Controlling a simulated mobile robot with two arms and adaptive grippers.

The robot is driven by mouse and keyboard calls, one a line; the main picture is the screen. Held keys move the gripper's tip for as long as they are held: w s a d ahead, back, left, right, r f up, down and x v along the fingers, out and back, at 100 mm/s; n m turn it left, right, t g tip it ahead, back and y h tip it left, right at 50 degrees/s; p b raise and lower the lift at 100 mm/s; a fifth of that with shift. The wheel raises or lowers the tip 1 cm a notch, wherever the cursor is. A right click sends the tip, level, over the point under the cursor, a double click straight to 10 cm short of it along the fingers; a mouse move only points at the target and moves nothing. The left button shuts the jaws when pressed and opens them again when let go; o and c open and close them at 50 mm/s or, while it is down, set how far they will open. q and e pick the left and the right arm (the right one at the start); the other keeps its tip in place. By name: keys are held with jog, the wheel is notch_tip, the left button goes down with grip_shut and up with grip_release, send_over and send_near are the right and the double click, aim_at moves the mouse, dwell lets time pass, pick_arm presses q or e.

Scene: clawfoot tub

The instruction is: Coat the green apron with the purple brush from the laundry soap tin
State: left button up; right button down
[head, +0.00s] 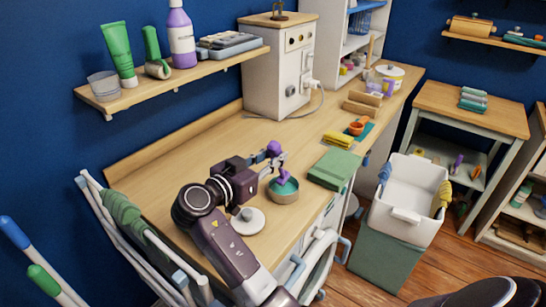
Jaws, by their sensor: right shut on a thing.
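My right gripper (266,163) reaches over the wooden counter and is shut on the purple brush (275,149). I cannot tell whether the bristles touch the soap. A round pale lid (247,221) with a knob lies on the counter, left of the tin and close under my right arm. The green apron (335,168) lies flat and folded on the counter, just right of the tin. My left gripper is out of view.
An orange cup (356,128) and a yellow cloth (338,139) lie behind the apron. A white cabinet (279,70) stands at the back of the counter. A white bin (408,195) stands right of the counter. A folding rack (125,235) stands at left.

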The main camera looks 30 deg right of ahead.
aim_at(273, 144)
jog(key=shift+r+p, duration=1.6)
jog(key=shift+r, duration=1.9)
jog(key=shift+f, duration=0.15)
